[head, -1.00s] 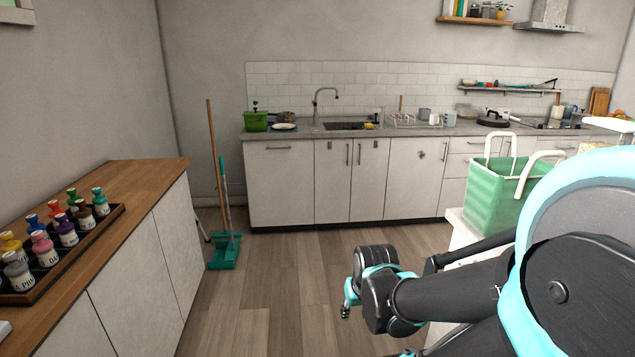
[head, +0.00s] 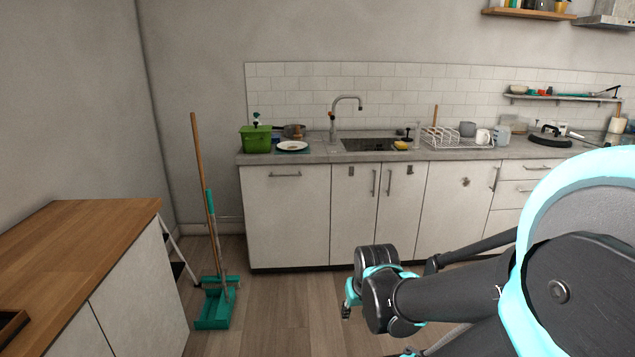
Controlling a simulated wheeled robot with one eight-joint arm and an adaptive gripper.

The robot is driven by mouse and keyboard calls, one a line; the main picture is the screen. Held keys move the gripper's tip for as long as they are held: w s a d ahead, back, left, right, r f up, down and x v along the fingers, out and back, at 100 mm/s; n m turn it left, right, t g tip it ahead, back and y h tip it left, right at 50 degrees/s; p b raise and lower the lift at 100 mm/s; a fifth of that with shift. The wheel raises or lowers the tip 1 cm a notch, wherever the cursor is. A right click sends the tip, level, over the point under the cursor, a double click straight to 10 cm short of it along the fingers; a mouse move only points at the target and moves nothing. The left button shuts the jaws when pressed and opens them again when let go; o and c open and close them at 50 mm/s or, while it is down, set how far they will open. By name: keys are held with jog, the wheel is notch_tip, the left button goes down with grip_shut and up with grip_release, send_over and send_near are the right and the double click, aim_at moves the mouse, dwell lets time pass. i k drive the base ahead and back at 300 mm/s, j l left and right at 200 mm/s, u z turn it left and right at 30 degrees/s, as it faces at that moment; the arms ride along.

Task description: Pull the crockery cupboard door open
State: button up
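A row of white cupboard doors stands under the grey counter ahead, all shut. The left door (head: 286,215) has a horizontal handle near its top. Two narrower doors (head: 353,215) (head: 398,220) in the middle have upright handles and small dark marks. A wider door (head: 450,208) to the right has a dark mark and an upright handle (head: 495,178) at its right edge. I cannot tell which is the crockery cupboard. My gripper (head: 348,302) shows at the lower middle, apart from the doors. Its fingers are too small and turned to tell open from shut.
A broom (head: 203,180) and teal dustpan (head: 213,308) stand on the floor left of the cupboards. A wooden-topped cabinet (head: 85,230) fills the lower left. A green tub (head: 256,139), plate (head: 292,146) and dish rack (head: 443,138) are on the counter. Floor before the doors is clear.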

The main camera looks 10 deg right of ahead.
aim_at(458, 193)
jog(key=i+z, duration=0.35)
jog(key=i+j+z, duration=0.3)
jog(key=i, duration=0.25)
jog(key=i+j+z, duration=0.2)
jog(key=i+z, duration=0.15)
jog(key=i+j+z, duration=0.65)
jog(key=i+u, duration=0.25)
jog(key=i, duration=0.6)
